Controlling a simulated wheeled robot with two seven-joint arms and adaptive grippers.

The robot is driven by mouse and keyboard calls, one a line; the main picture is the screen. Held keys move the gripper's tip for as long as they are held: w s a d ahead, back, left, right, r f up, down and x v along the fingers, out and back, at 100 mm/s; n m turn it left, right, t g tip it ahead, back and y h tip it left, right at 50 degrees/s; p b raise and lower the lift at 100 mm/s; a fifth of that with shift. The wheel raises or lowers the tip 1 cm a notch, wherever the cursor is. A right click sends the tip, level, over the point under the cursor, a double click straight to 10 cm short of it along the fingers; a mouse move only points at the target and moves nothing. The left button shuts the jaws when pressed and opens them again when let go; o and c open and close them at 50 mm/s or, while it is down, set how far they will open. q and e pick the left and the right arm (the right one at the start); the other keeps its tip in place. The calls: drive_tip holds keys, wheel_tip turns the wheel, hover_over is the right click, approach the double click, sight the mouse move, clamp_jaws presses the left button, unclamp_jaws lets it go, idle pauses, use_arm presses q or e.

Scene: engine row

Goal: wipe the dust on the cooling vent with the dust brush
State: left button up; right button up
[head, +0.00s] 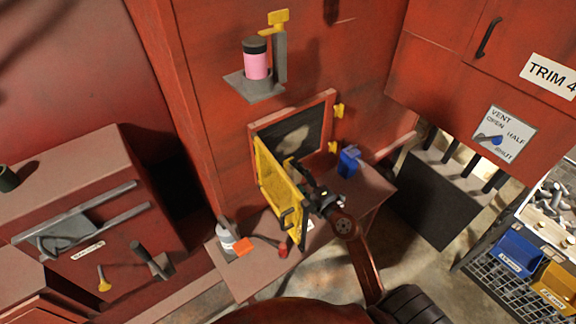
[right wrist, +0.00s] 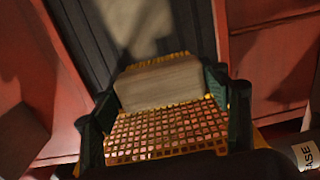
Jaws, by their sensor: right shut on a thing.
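The cooling vent (head: 297,142) is a dark panel in a red frame on the red wall; its dark face also fills the top of the right wrist view (right wrist: 95,35). A paler patch on it may be dust or light. My right gripper (head: 308,184) is at the opening. In the right wrist view its fingers (right wrist: 158,105) are shut on the dust brush (right wrist: 160,84), a beige block with a yellow fringe at its far edge. The fringe points toward the vent; contact cannot be told. My left gripper is out of view.
An open yellow mesh door (head: 277,185) with a handle stands just left of my right gripper. On the ledge (head: 225,262) are a white bottle (head: 226,233) and a blue container (head: 348,160). A pink jar (head: 256,65) sits on a bracket above.

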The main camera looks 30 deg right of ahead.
drive_tip(key=shift+w+r, duration=0.15)
drive_tip(key=shift+w, duration=0.6)
drive_tip(key=w, duration=0.3)
drive_tip(key=shift+a+b, duration=0.2)
drive_tip(key=shift+b, duration=0.15)
drive_tip(key=shift+w, duration=0.55)
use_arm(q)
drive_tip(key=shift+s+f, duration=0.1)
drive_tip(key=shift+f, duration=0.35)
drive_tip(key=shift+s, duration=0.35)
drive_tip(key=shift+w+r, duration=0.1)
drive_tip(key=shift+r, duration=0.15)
use_arm(e)
drive_tip(key=shift+w+a, duration=0.15)
drive_tip(key=shift+w, duration=0.8)
